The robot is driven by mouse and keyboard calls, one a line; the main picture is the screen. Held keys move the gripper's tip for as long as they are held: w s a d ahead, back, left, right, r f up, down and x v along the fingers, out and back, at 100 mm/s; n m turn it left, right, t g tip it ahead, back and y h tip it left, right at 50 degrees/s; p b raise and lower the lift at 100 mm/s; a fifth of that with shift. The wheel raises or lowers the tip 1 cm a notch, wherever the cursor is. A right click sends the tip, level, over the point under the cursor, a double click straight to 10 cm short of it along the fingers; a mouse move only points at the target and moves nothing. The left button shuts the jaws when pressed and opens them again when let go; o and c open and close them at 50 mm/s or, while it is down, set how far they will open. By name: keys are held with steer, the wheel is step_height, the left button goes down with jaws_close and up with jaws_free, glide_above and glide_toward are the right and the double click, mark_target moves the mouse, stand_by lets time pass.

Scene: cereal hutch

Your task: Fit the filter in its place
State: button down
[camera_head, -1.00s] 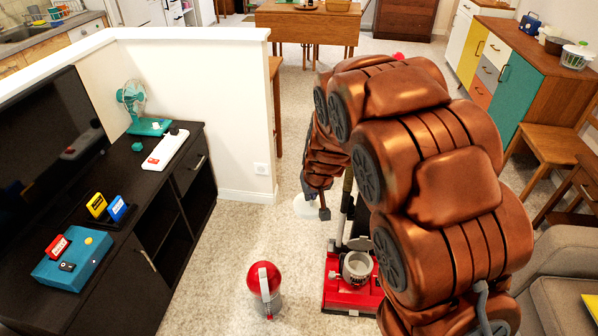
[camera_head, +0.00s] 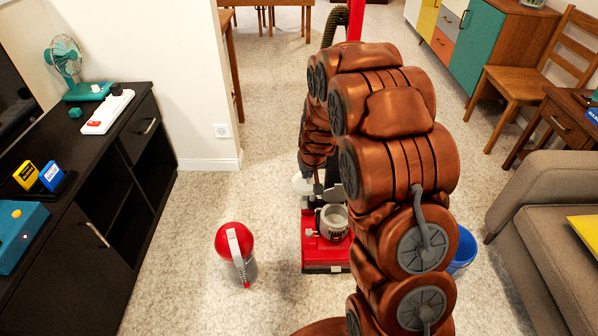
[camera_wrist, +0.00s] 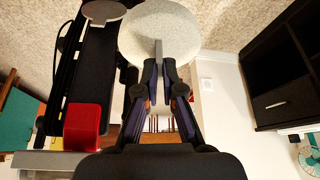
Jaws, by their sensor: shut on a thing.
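My gripper (camera_wrist: 160,72) is shut on the tab of a pale, round filter (camera_wrist: 158,32) in the wrist view. In the head view the filter (camera_head: 301,185) shows as a small pale disc left of my arm, with my gripper (camera_head: 317,187) partly hidden there. The red upright vacuum (camera_head: 316,255) stands behind and beside my arm, and a grey round cup (camera_head: 333,223) with an open top sits in its base. A dark lid (camera_head: 335,192) appears raised behind the cup. The filter is apart from the cup, behind it and to the left.
A red-topped grey canister (camera_head: 237,256) stands on the carpet left of the vacuum. A black cabinet (camera_head: 110,190) is at left, a white half wall (camera_head: 150,90) behind it. A blue bucket (camera_head: 463,248) and grey sofa (camera_head: 530,225) are at right. Carpet between canister and vacuum is clear.

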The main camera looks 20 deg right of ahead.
steer(key=d+f+m+b, duration=0.1)
steer(key=d+f+b, duration=0.5)
steer(key=f, duration=0.4)
steer(key=d+f+m+h+b, duration=0.1)
steer(key=d+f+b, duration=0.2)
steer(key=f+b, duration=0.55)
steer(key=d+f+b, duration=0.5)
steer(key=f, duration=0.7)
steer(key=w+d+b, duration=0.1)
steer(key=w+d, duration=0.1)
steer(key=w, duration=0.4)
steer(key=shift+d+f+b, duration=0.3)
steer(key=shift+d+b, duration=0.05)
steer(key=shift+d, duration=0.05)
steer(key=shift+f+p, duration=0.3)
steer(key=shift+f, duration=1.15)
steer(key=c, duration=1.2)
jaws_free()
steer(key=shift+c, duration=0.2)
steer(key=shift+r, duration=0.15)
steer(key=v, duration=1.1)
steer(key=shift+r, duration=0.4)
